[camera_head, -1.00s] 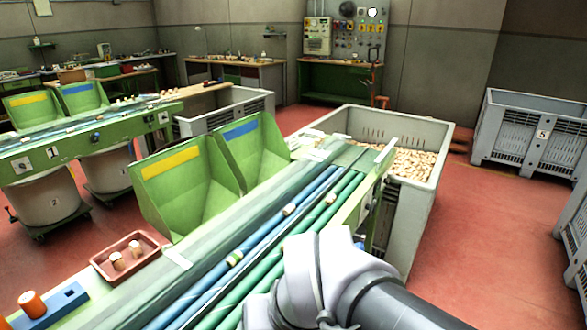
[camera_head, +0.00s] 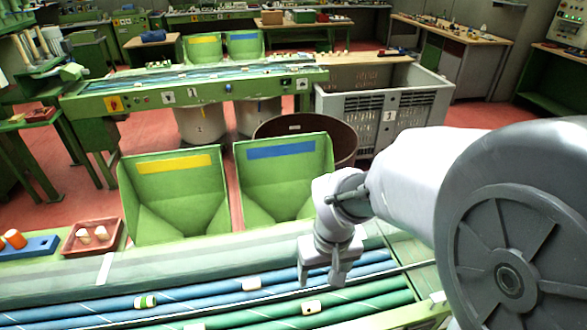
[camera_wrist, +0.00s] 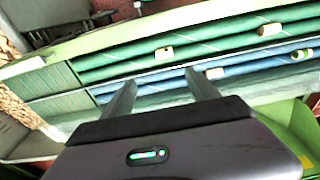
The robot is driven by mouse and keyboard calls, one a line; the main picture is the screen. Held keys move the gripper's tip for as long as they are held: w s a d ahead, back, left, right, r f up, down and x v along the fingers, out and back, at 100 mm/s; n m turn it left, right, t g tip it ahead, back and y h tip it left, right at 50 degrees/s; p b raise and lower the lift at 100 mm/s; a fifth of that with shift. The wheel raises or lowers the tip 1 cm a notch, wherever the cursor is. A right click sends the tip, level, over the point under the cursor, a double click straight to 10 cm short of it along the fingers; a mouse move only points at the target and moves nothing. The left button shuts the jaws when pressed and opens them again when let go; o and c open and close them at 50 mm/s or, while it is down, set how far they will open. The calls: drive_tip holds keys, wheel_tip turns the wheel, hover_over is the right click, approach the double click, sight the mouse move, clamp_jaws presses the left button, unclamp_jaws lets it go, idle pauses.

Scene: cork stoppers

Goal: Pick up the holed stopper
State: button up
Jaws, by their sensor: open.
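The stopper with a small dark spot that looks like a hole (camera_head: 311,307) lies on a green roller; it also shows in the wrist view (camera_wrist: 164,53), just beyond the fingertips. My gripper (camera_head: 321,280) is open and empty above the rollers, apart from that stopper. In the wrist view its two fingers (camera_wrist: 160,80) are spread, with the stopper roughly in line with the gap. A plain stopper (camera_head: 251,284) lies on a blue roller, also in the wrist view (camera_wrist: 214,73). A green-banded stopper (camera_head: 145,302) lies farther left. Another stopper (camera_head: 195,326) is cut by the bottom edge.
Two green bins, one yellow-labelled (camera_head: 172,195) and one blue-labelled (camera_head: 283,180), stand behind the rollers. A red tray (camera_head: 92,237) with stoppers and a blue block (camera_head: 30,247) are at left. A grey crate (camera_head: 388,112) stands farther back.

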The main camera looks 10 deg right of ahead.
drive_tip(key=b, duration=0.5)
hover_over(311, 305)
drive_tip(key=s, duration=0.1)
drive_tip(key=f, duration=1.1)
drive_tip(key=shift+d+f, duration=0.25)
drive_tip(key=shift+f, duration=0.1)
drive_tip(key=f+b, duration=0.1)
drive_tip(key=f, duration=0.1)
drive_tip(key=f+b, duration=0.1)
drive_tip(key=f, duration=0.1)
drive_tip(key=w+f+b, duration=0.1)
drive_tip(key=shift+a+f, duration=0.25)
drive_tip(key=shift+f, duration=0.15)
drive_tip(key=shift+s+r, duration=0.15)
drive_tip(key=shift+c, duration=1.1)
drive_tip(key=c, duration=1.2)
